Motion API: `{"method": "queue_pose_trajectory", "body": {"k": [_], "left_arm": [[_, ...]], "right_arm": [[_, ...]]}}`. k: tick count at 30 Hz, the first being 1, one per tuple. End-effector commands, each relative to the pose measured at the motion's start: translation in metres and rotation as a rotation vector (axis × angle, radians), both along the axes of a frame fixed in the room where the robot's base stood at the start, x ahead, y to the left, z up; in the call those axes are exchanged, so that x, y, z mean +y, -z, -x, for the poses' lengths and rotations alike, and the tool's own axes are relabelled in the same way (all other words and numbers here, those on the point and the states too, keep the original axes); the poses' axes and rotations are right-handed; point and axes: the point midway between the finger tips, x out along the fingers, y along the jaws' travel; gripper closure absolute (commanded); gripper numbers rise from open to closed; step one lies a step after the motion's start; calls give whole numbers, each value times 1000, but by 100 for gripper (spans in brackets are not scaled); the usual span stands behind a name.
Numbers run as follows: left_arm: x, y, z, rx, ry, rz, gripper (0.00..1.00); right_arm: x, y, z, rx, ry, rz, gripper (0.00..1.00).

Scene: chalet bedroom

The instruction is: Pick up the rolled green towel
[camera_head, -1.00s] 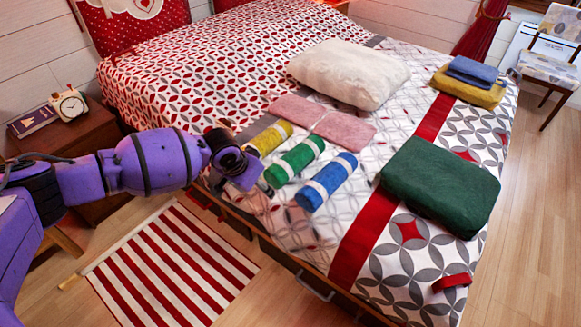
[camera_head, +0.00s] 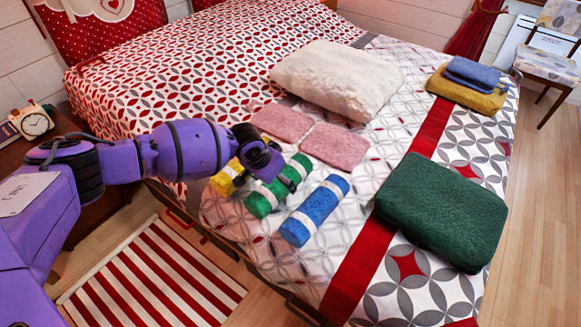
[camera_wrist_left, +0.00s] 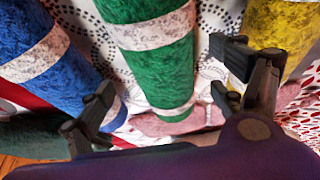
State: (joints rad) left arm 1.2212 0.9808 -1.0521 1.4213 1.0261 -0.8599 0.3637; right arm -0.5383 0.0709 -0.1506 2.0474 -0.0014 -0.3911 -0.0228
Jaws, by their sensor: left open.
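The rolled green towel (camera_head: 262,201) lies on the bed between a yellow roll and a blue roll, with a pale band around it. My left gripper (camera_head: 284,178) is over its middle and hides part of it. In the left wrist view the green towel (camera_wrist_left: 158,62) passes between the two open fingers of my left gripper (camera_wrist_left: 165,98). No firm contact shows, and I cannot tell how far above the towel the fingers are. My right gripper is in neither view.
The yellow roll (camera_head: 228,178) is close on the left and the blue roll (camera_head: 315,210) close on the right. Pink folded towels (camera_head: 335,146) lie just behind. A dark green folded blanket (camera_head: 440,208) lies farther right. A white pillow (camera_head: 338,78) is at the back.

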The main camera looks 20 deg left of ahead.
Motion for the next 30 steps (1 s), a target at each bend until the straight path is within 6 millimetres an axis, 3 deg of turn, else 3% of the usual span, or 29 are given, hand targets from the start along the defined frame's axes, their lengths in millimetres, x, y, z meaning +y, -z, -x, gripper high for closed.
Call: {"method": "queue_pose_trajectory", "body": {"k": [7, 16, 28, 30], "left_arm": [[-4, 33, -14, 1, -1, 0, 13], [-4, 37, -17, 0, 0, -1, 13], [-4, 37, -16, 0, 0, -1, 64], [-4, 36, -17, -1, 0, 0, 66]], "right_arm": [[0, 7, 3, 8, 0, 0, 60], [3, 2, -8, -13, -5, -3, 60], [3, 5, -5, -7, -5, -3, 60], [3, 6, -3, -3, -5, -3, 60]]}}
